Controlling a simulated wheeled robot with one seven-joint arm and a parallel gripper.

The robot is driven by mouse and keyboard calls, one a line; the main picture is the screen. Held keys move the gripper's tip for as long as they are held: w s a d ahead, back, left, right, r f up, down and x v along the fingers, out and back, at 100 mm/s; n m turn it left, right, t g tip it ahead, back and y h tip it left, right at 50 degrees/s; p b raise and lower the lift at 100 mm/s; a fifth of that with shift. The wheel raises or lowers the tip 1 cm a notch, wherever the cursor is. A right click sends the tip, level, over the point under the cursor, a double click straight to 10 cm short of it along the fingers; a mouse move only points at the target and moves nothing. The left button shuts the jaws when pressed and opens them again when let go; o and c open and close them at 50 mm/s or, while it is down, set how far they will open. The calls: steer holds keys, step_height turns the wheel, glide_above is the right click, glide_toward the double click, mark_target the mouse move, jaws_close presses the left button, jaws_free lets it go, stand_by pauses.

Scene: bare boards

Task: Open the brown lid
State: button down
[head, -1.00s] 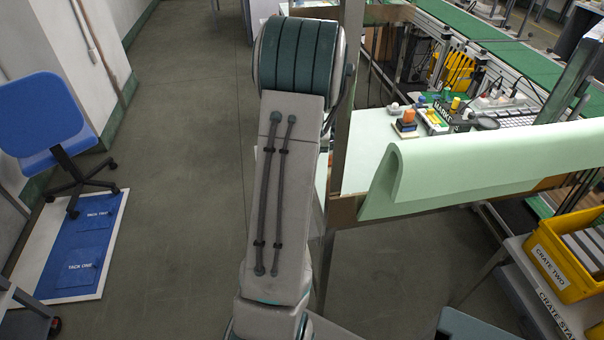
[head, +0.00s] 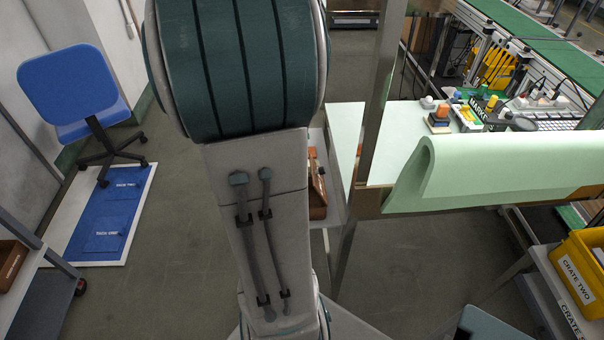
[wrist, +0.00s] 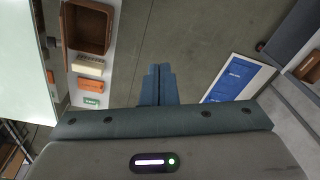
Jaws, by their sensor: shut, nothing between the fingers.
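A brown box (wrist: 88,28) stands on a white surface at the upper left of the wrist view. It looks hollow with raised walls; I cannot tell which part of it is the lid. In the head view, part of a brown thing (head: 317,190) shows just right of my arm, which hides the rest. My gripper (wrist: 158,72) is shut and empty, over the grey floor. It is right of the brown box and apart from it. The gripper is hidden in the head view.
A cream block (wrist: 88,64), an orange block (wrist: 90,84) and a green block (wrist: 91,101) lie near the box. A table (head: 345,135) with a metal post stands right of my arm. A blue chair (head: 72,90) and blue floor panel (head: 108,222) are left. Floor between is clear.

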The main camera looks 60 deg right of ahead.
steer(key=s+a+r+n+h, duration=0.1)
steer(key=s+a+n, duration=0.15)
steer(key=a, duration=0.65)
steer(key=s+a+r+n, duration=0.15)
steer(key=a+n, duration=0.25)
steer(key=a, duration=0.6)
steer(key=w+d+f+n+g+h+b, duration=0.1)
steer(key=w+d+f+n+g+h, duration=0.2)
steer(key=d+f, duration=0.45)
steer(key=w+d+f+n+g+h+b, duration=0.25)
steer(key=d+f+g, duration=0.25)
steer(key=d, duration=0.5)
steer(key=w+d+f+n+g+h+b, duration=0.1)
steer(key=w+d+f+g+h, duration=0.2)
steer(key=d+f, duration=0.5)
steer(key=s+d+p, duration=0.3)
steer(key=s+d, duration=0.6)
steer(key=s, duration=0.1)
steer(key=shift+f+n+g+y, duration=0.3)
steer(key=shift+f+y, duration=0.05)
steer(key=shift+s, duration=0.1)
steer(key=shift+r, duration=0.1)
